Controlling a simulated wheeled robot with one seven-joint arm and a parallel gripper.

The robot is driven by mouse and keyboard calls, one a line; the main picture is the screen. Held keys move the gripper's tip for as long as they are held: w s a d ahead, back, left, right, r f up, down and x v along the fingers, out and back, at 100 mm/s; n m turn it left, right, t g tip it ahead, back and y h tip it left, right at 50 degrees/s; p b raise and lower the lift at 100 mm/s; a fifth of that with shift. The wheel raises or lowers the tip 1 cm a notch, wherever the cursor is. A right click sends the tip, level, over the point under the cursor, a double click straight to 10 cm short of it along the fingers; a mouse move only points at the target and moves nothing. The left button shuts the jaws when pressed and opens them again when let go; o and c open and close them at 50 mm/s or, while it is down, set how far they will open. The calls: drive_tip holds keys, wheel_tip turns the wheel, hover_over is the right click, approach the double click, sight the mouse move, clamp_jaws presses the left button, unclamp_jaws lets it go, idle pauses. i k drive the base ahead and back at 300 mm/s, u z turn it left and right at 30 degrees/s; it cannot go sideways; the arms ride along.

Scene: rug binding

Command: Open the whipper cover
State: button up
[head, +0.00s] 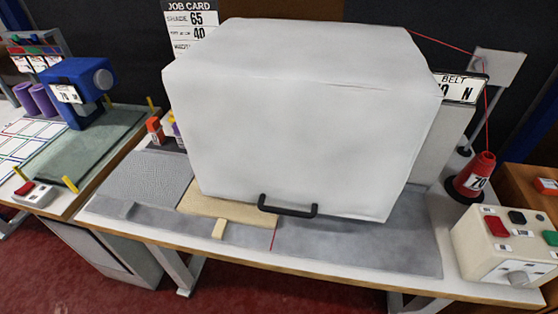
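The whipper cover (300,120) is a large, pale grey-white box-shaped hood in the middle of the head view, standing over the table. It looks closed, and whatever is under it is hidden. A black bar handle (287,209) is fixed at the lower middle of its front face, close to the cover's bottom edge. Nothing touches the handle. My gripper is not in view.
The cover stands on a table (215,243) with a grey mat (380,240) and a wooden plate (235,208). A control box (505,240) with coloured buttons and a red cone (474,178) stand at right. A blue machine (75,88) stands on another table at left.

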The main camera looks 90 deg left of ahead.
sight(332, 119)
drive_tip(key=u, duration=2.6)
drive_tip(key=k, duration=0.45)
drive_tip(key=z, duration=0.4)
